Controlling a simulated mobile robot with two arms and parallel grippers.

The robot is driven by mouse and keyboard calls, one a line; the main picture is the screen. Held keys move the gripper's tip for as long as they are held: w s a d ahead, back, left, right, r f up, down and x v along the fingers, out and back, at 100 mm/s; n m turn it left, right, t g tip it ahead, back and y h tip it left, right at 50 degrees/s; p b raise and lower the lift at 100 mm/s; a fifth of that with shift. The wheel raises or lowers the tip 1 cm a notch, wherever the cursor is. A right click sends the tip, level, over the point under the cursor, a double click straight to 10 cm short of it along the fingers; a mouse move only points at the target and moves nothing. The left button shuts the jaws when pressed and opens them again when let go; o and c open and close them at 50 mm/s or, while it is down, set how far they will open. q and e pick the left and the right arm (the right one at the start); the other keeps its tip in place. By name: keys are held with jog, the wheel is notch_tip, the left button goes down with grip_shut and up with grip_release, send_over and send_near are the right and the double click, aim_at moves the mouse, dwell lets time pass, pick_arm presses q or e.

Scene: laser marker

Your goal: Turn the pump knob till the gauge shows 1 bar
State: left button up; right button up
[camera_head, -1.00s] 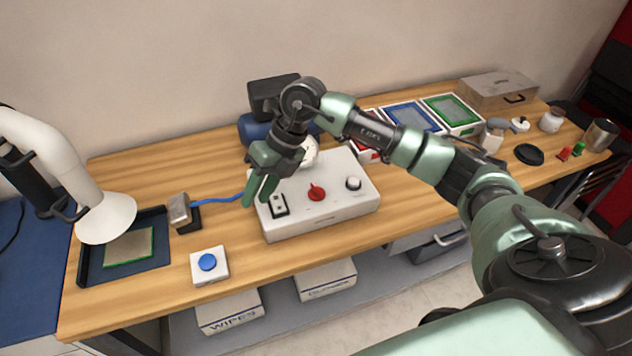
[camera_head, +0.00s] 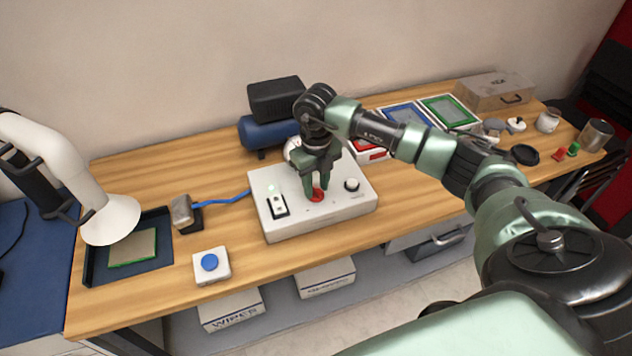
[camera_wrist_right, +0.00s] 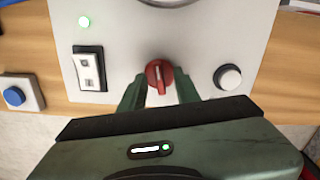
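The pump unit is a white box (camera_head: 347,205) on the wooden table. A red knob (camera_head: 317,194) sits on its top panel and shows clearly in the right wrist view (camera_wrist_right: 159,75). My right gripper (camera_head: 318,190) is above the panel at the knob. In the wrist view its two fingers (camera_wrist_right: 160,92) stand apart on either side of the knob, with small gaps, so it is open. The gauge (camera_head: 291,149) is mostly hidden behind my gripper, and only its rim (camera_wrist_right: 168,3) shows in the wrist view. Its reading cannot be seen. My left gripper is not in view.
The panel also has a rocker switch (camera_wrist_right: 89,68), a lit green lamp (camera_wrist_right: 84,21) and a black-and-white knob (camera_wrist_right: 228,77). A blue compressor (camera_head: 262,130) stands behind. A blue button box (camera_head: 211,265) and a white nozzle (camera_head: 110,220) are left. Coloured frames (camera_head: 448,110) lie right.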

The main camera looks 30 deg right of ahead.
grip_shut()
jog(key=n+b, duration=0.2)
jog(key=b, duration=0.1)
jog(key=shift+f, duration=0.35)
jog(key=shift+r+n+b, duration=0.2)
jog(key=shift+n+b, duration=0.35)
jog(key=shift+n, duration=0.45)
jog(key=shift+r, duration=0.1)
grip_release()
